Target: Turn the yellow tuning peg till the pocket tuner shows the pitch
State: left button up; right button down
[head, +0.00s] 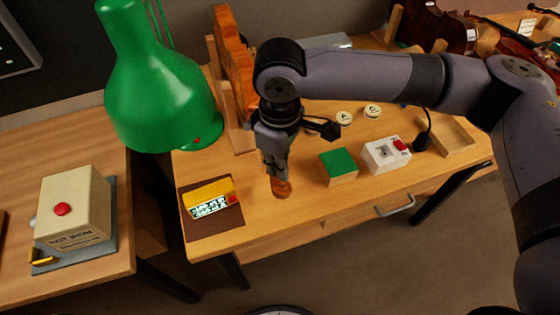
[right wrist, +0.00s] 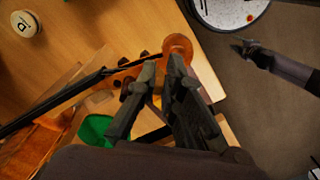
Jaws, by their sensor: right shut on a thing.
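The violin's orange-brown scroll (right wrist: 178,45) shows beyond my fingertips in the right wrist view. It also shows just below the gripper in the head view (head: 281,188). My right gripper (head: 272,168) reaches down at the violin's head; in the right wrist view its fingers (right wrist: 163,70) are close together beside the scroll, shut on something. The yellow peg itself is hidden, presumably by the fingers. The yellow pocket tuner (head: 209,198) lies on a brown mat, its lit display too small to read. My left gripper (right wrist: 244,44) shows small in the right wrist view, its fingers unclear.
A green lamp (head: 160,90) hangs left of my right arm. A green-topped block (head: 338,165) and a white box with a red switch (head: 384,157) stand right of the gripper. A cream box with a red button (head: 72,212) sits on the left table.

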jog(key=shift+r+p, duration=0.15)
jog(key=shift+p, duration=0.3)
jog(key=m+p, duration=0.4)
jog(key=p, duration=0.1)
jog(key=m+p, duration=0.1)
jog(key=p, duration=0.1)
jog(key=shift+s+a+r+m+p, duration=0.15)
jog(key=shift+s+a+m+p, duration=0.1)
jog(key=shift+m+p, duration=0.15)
jog(key=shift+f+m+p, duration=0.2)
jog(key=shift+m+p, duration=0.7)
jog(key=shift+p, duration=0.2)
jog(key=c, duration=1.7)
grip_release()
jog(key=shift+f, duration=0.1)
notch_tip(320, 180, up, 12)
